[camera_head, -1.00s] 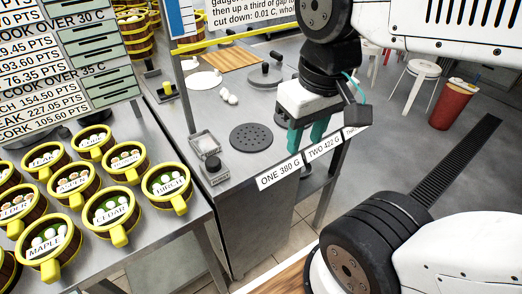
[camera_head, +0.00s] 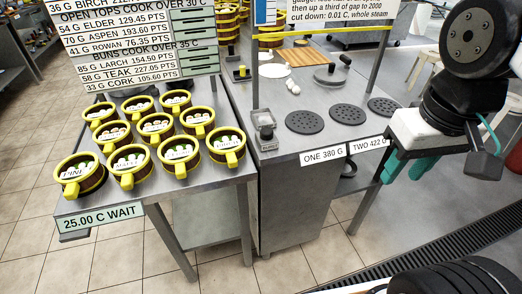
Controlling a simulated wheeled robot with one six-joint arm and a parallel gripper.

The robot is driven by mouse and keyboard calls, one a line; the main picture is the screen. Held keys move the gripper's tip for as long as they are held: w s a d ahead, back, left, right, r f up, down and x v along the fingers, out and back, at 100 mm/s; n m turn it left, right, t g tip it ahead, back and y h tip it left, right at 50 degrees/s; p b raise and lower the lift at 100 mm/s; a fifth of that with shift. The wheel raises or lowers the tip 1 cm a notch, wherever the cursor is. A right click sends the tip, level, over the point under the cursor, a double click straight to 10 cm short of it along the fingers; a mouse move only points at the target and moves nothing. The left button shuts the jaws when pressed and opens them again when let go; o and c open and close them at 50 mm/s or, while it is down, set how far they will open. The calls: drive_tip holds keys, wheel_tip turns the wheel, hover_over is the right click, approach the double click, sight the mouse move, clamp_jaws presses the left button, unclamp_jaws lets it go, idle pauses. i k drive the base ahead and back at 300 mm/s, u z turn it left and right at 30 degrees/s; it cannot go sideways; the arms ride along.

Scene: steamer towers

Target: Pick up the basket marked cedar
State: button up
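The cedar basket (camera_head: 178,152) is a round brown tub with a yellow rim and handle and pale and green pieces inside. It stands in the front row on the left steel table (camera_head: 200,182), between the maple basket (camera_head: 127,165) and the birch basket (camera_head: 227,146). Its label is small now, but the earlier view reads CEDAR in that place.
The pine basket (camera_head: 80,174) and several similar baskets crowd the same table. The burner counter (camera_head: 290,95) with black burner plates (camera_head: 305,122) stands between my gripper and the baskets. A menu board (camera_head: 135,45) rises behind the baskets. Tiled floor is open in front at left.

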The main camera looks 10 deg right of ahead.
sight(179, 155)
drive_tip(key=u, duration=0.3)
drive_tip(key=i, duration=1)
drive_tip(key=z, duration=0.05)
drive_tip(key=k, duration=1.2)
drive_tip(key=u, duration=0.75)
drive_tip(key=i, duration=1.05)
drive_tip(key=z, duration=0.05)
